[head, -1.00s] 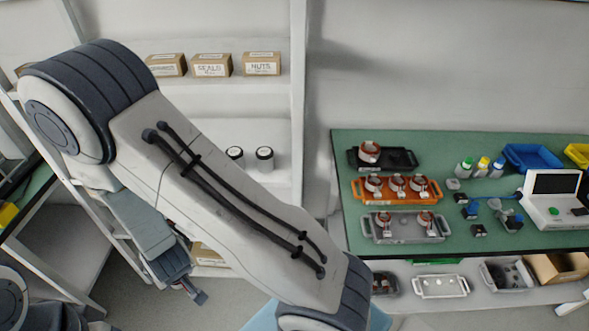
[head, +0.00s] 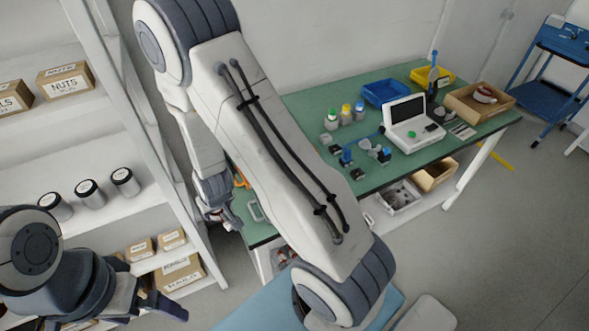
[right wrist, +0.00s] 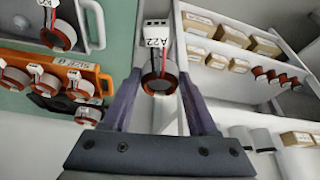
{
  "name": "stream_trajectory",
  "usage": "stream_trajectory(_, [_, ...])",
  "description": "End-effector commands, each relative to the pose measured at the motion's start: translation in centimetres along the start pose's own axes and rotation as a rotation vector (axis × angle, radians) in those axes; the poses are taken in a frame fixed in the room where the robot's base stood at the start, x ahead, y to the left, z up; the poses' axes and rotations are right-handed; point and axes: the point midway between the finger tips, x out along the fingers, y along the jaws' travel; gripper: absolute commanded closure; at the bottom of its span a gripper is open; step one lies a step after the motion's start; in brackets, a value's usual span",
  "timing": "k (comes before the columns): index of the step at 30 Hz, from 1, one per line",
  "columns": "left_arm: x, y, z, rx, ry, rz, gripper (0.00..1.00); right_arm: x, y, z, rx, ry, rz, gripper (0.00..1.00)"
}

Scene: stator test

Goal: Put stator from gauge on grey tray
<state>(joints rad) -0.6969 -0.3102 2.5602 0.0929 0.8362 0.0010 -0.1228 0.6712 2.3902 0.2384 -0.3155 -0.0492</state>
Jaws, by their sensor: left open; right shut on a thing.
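My right gripper (right wrist: 160,80) is shut on a stator (right wrist: 160,85), a copper-red ring with a white connector and an upside-down label that seems to read A22. In the head view the right gripper (head: 224,218) is beside the left end of the green bench. The grey tray (right wrist: 96,20) is at the upper left of the right wrist view, with a stator on it. In the head view only its handle end (head: 257,210) shows beside my right arm. My left gripper (head: 165,305) is open, low by the shelves. I cannot tell which bench device is the gauge.
An orange tray (right wrist: 102,80) with several stators lies next to the grey tray. The bench (head: 310,100) also carries a white device with a screen (head: 412,125), bottles and blue (head: 385,92) and yellow bins. White shelves (head: 75,130) with boxes and jars stand at the left.

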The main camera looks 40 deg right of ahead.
Motion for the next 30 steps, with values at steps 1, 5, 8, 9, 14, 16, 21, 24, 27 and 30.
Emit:
stream_trajectory(1, [-0.1, 0.0, 0.0, 0.000, 0.000, 0.000, 0.00, 0.3, 3.2, -0.9, 0.033, 0.001, 0.014, 1.00])
stream_trajectory(5, [-0.1, 0.0, 0.0, 0.000, 0.000, 0.000, 0.00, 0.5, 10.3, -1.8, 0.077, 0.000, 0.033, 1.00])
stream_trajectory(8, [-0.1, 0.0, 0.0, 0.000, 0.000, 0.000, 0.00, 0.3, 15.3, -1.6, 0.105, -0.001, 0.045, 1.00])
stream_trajectory(9, [-0.2, 0.0, 0.0, 0.000, 0.000, 0.000, 0.00, 0.1, 17.1, -1.3, 0.116, -0.001, 0.049, 1.00])
stream_trajectory(14, [-0.2, 0.0, 0.0, 0.000, 0.000, 0.000, 0.00, -0.4, 21.8, -0.2, 0.141, -0.001, 0.059, 1.00])
stream_trajectory(16, [-0.2, 0.0, 0.0, 0.000, 0.000, 0.000, 0.00, -0.6, 22.9, 0.1, 0.146, 0.000, 0.061, 1.00])
stream_trajectory(21, [0.1, 0.0, 0.0, 0.000, 0.000, 0.000, 0.00, -0.5, 23.7, 0.5, 0.148, -0.001, 0.061, 1.00])
stream_trajectory(24, [0.5, 0.0, 0.0, 0.000, 0.000, 0.000, 0.00, -0.1, 23.7, 0.7, 0.148, -0.001, 0.061, 1.00])
stream_trajectory(27, [1.2, -0.1, 0.1, 0.000, 0.000, 0.000, 0.00, 0.5, 23.7, 0.9, 0.147, -0.001, 0.061, 1.00])
stream_trajectory(30, [2.1, -0.1, 0.1, 0.001, 0.000, 0.000, 0.00, 1.3, 23.6, 1.2, 0.147, -0.001, 0.061, 1.00])
